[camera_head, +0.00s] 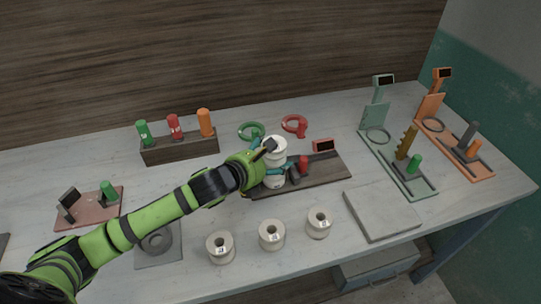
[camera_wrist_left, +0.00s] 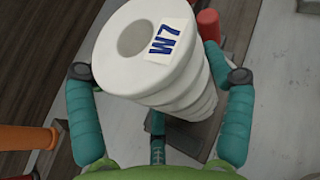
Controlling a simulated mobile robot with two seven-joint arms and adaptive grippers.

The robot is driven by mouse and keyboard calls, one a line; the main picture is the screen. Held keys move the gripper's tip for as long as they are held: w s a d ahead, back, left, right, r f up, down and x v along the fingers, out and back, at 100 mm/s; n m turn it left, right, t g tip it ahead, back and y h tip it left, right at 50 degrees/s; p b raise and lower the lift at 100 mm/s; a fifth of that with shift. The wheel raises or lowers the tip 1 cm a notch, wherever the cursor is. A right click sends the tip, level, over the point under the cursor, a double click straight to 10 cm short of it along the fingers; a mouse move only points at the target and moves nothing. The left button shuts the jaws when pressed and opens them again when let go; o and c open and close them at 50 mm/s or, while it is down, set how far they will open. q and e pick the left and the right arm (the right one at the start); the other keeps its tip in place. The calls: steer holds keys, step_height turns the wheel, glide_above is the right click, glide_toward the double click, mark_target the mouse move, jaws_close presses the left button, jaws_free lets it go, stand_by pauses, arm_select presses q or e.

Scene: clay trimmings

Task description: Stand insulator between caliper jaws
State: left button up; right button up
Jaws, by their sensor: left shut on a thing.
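A white ribbed insulator (camera_head: 274,163) stands roughly upright at the dark caliper board (camera_head: 330,173) in the middle of the table. In the left wrist view the insulator (camera_wrist_left: 130,70) shows its round top hole and a "W7" label. My left gripper (camera_head: 262,165) is shut on it, with teal fingers on both sides; the gripper also shows in the left wrist view (camera_wrist_left: 160,85). A red cylinder (camera_head: 304,164) and dark jaw parts (camera_head: 294,174) are just right of the insulator. I cannot tell whether its base touches the board. My right gripper is out of view.
Three white spools (camera_head: 271,235) stand along the front. A grey slab (camera_head: 381,210) lies at front right. Green (camera_head: 397,165) and orange (camera_head: 455,145) gauge stands are at right. A wooden rack (camera_head: 180,149) and green (camera_head: 251,130) and red (camera_head: 295,125) rings are behind.

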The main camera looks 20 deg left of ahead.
arm_select(q)
steer(key=shift+r, duration=0.15)
steer(key=o, duration=1.6)
steer(key=shift+f, duration=0.25)
steer(key=shift+r, duration=0.15)
steer(key=b+v, duration=0.1)
steer(key=v, duration=1.1)
steer(key=shift+b, duration=0.35)
